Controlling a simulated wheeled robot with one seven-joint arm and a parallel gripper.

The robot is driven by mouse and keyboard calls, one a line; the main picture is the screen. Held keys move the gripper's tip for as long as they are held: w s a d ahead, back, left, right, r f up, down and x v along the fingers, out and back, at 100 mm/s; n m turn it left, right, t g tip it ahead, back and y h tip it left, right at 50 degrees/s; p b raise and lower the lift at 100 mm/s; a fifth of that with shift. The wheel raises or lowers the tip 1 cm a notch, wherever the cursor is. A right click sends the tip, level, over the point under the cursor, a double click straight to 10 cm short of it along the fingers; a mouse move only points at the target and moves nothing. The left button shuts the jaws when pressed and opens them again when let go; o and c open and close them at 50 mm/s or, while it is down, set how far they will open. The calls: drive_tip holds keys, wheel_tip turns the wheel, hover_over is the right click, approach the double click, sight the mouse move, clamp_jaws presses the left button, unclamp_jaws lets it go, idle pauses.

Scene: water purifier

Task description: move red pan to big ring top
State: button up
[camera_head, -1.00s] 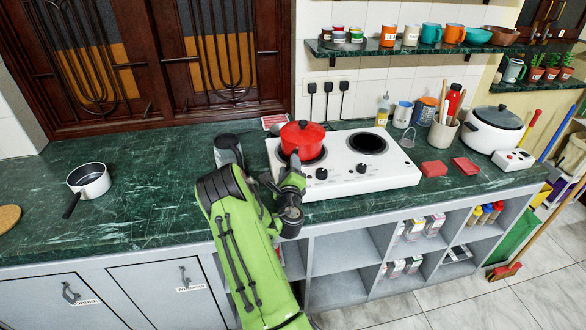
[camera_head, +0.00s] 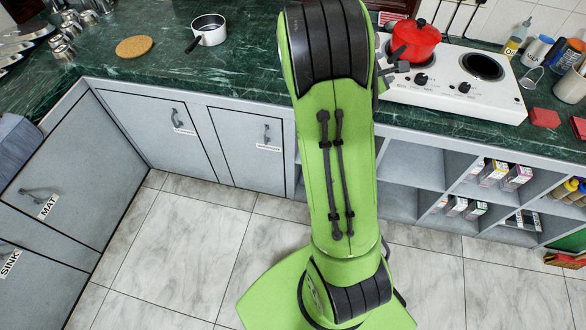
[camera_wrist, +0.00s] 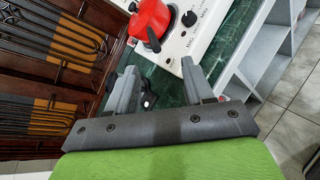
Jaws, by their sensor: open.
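The red pan (camera_head: 416,40), with its lid on, sits over the left ring of the white two-ring stove (camera_head: 455,95). Its dark handle points toward the front left. The right ring (camera_head: 483,67) is bare; I cannot tell which ring is bigger, since the pan covers the left one. My gripper (camera_head: 398,68) is partly hidden behind my green arm, close to the front of the pan. In the wrist view my gripper (camera_wrist: 160,79) is open and empty, with the pan (camera_wrist: 150,20) and its handle beyond the fingertips, apart from them.
Stove knobs (camera_head: 464,87) line the front of the stove. A white saucepan (camera_head: 209,30) and a round cork mat (camera_head: 134,46) lie on the counter to the left. Red blocks (camera_head: 545,117) and a bottle (camera_head: 517,38) are to the right. Open shelves (camera_head: 410,165) are below.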

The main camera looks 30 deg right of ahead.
drive_tip(key=s+a+r+m+t+y, duration=0.15)
drive_tip(key=a+m+y, duration=0.3)
drive_tip(key=a, duration=0.55)
drive_tip(key=s+a+r+m+y, duration=0.1)
drive_tip(key=a+r+m+y, duration=0.15)
drive_tip(key=a+m, duration=0.45)
drive_tip(key=s+a+r+m+y, duration=0.1)
drive_tip(key=s+a+y, duration=0.2)
drive_tip(key=s+a, duration=0.3)
drive_tip(key=s+a+r+m+y, duration=0.1)
drive_tip(key=s+a+y, duration=0.2)
drive_tip(key=s+a, duration=0.4)
drive_tip(key=a+p, duration=0.1)
drive_tip(key=a, duration=0.5)
drive_tip(key=shift+s, duration=0.25)
